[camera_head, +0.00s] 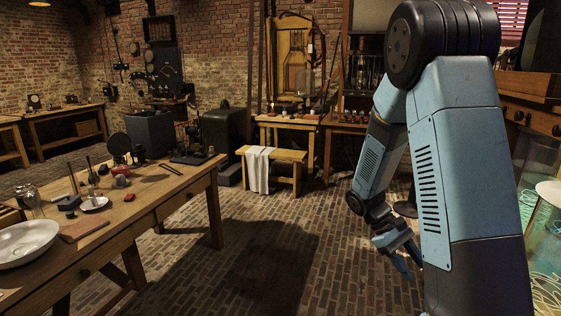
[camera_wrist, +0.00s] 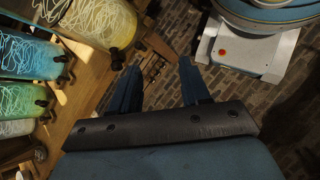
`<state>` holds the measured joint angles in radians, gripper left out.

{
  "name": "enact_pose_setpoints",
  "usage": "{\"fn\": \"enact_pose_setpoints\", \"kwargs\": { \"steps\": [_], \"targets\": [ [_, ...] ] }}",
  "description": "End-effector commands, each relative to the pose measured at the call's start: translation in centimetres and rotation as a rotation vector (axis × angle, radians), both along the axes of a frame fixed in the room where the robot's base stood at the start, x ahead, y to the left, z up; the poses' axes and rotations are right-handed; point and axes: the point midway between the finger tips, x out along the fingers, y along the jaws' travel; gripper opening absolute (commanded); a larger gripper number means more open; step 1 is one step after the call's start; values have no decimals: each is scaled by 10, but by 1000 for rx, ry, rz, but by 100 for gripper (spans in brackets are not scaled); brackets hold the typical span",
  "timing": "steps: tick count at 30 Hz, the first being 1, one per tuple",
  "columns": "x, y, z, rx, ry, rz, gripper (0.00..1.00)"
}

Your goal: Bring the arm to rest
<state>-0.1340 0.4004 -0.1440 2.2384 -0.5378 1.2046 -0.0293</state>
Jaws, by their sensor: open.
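My gripper (camera_head: 403,258) hangs low over the brick floor (camera_head: 290,250) in the head view, at the end of my blue arm, which is folded downward at the right. In the wrist view my gripper (camera_wrist: 157,82) shows two dark blue fingers spread apart, with nothing between them but floor further off. It is open and empty. Part of the gripper is hidden behind my arm in the head view.
Glass jars (camera_wrist: 30,57) with glowing coils stand on a wooden rack at the left of the wrist view. A wooden workbench (camera_head: 165,187) with a dish (camera_head: 28,240) and tools is at the left. A bench (camera_head: 284,155) with a white cloth stands behind. The middle floor is clear.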

Motion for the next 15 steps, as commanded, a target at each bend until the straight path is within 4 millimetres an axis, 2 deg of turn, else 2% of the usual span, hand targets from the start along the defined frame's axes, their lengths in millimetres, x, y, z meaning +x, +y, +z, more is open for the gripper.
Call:
{"fn": "enact_pose_setpoints", "kwargs": {
  "steps": [3,15],
  "targets": [
    [-6,8,24,45,-93,-29,46],
    [-32,34,94,190,-388,-119,46]
  ]
}}
